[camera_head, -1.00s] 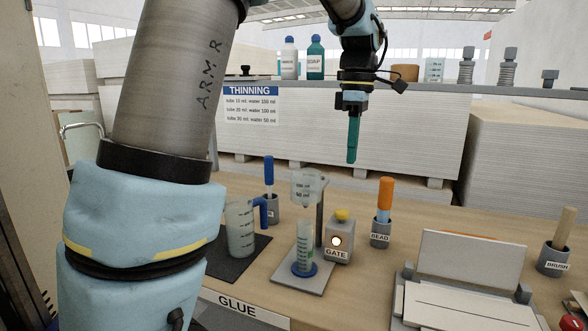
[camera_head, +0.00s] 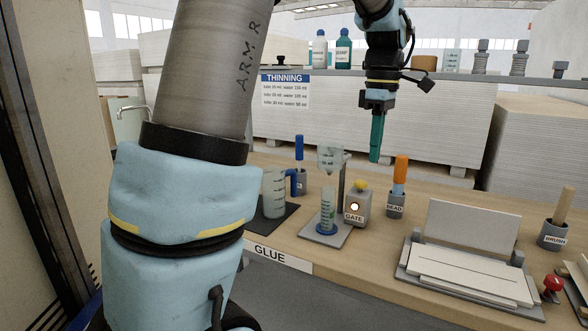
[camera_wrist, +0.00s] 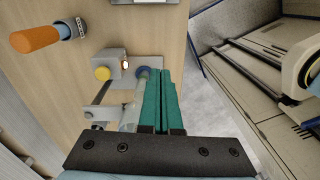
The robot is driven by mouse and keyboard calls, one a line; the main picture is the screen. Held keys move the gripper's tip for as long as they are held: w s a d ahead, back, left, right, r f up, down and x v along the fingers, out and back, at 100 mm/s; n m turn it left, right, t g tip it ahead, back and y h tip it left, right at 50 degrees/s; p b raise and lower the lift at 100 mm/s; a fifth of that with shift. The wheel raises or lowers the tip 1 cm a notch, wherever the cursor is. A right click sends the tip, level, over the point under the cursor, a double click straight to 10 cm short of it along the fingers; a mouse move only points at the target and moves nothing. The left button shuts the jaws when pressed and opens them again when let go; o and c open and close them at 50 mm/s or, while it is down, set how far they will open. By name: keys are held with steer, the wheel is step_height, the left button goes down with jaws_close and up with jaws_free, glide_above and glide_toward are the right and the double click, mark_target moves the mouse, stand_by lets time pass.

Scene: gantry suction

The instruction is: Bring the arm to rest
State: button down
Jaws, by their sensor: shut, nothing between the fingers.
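My arm rises at the left of the head view, and its far end hangs down over the bench at the upper middle. The fingers touch nothing that I can see.
On the bench (camera_head: 350,262) stand a measuring cylinder (camera_head: 328,210), a gate box (camera_head: 356,207), a jug (camera_head: 273,192), a brush pot (camera_head: 553,235) and a grey fixture with pale boards (camera_head: 465,275). A shelf with bottles (camera_head: 343,50) runs behind.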

steer(key=s+a+f+m, duration=0.3)
steer(key=a+f+m, duration=0.1)
steer(key=a, duration=0.4)
steer(key=s+a+f+m+t, duration=0.1)
steer(key=s+a+f+m, duration=0.1)
steer(key=a+f+m, duration=0.2)
steer(key=s+a+f+m, duration=0.3)
steer(key=a+f+m, duration=0.1)
steer(key=a+f, duration=0.5)
steer(key=a, duration=0.2)
steer(key=shift+s+a+t+h, duration=0.3)
steer(key=shift+t, duration=0.1)
